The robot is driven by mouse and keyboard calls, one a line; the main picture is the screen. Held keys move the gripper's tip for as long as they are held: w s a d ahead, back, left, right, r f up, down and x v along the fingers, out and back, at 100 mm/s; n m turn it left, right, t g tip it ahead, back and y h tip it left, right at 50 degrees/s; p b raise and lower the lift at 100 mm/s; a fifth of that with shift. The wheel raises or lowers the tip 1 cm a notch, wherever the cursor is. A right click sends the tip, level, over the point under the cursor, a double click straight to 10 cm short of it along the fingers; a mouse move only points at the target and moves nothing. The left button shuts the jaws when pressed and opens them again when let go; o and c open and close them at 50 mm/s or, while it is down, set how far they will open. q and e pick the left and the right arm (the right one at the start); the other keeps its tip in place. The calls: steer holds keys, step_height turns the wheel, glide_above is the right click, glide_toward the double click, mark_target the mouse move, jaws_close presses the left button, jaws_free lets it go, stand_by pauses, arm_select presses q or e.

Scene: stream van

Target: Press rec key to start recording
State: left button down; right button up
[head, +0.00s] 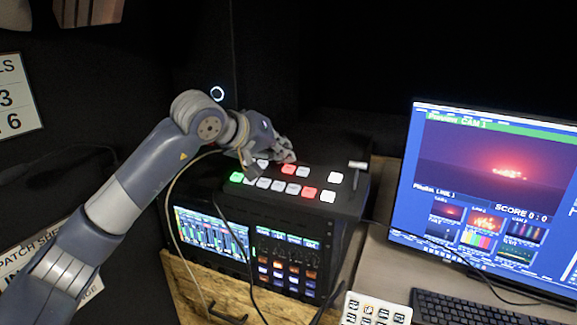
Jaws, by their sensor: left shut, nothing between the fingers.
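A black switcher box (343,203) stands on a wooden case, with two rows of lit keys on its top. Its keys include a green key (237,177), a red key (309,192) in the front row, a reddish key (288,169) in the back row and several white keys. Key labels are too small to read, so I cannot tell which is the rec key. My left gripper (284,156) is shut and empty, over the back row close to the reddish key. It hides part of that row. I cannot tell whether it touches a key. My right gripper is not in view.
A monitor (407,178) stands at the right, with a keyboard (465,305) and a white keypad (350,308) in front. Below the keys, the front shows a small screen (208,232) and knobs. Cables hang across the box's front. A wall sign (15,95) is at the left.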

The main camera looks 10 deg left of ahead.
arm_select(q)
steer(key=shift+r, duration=0.1)
steer(key=r+p, duration=0.1)
steer(key=r, duration=0.1)
steer(key=s+r+p, duration=0.1)
steer(key=r, duration=0.1)
steer(key=shift+s+a+r+p, duration=0.1)
steer(key=shift+s+r+p, duration=0.05)
steer(key=shift+r+p, duration=0.2)
stand_by(0.6)
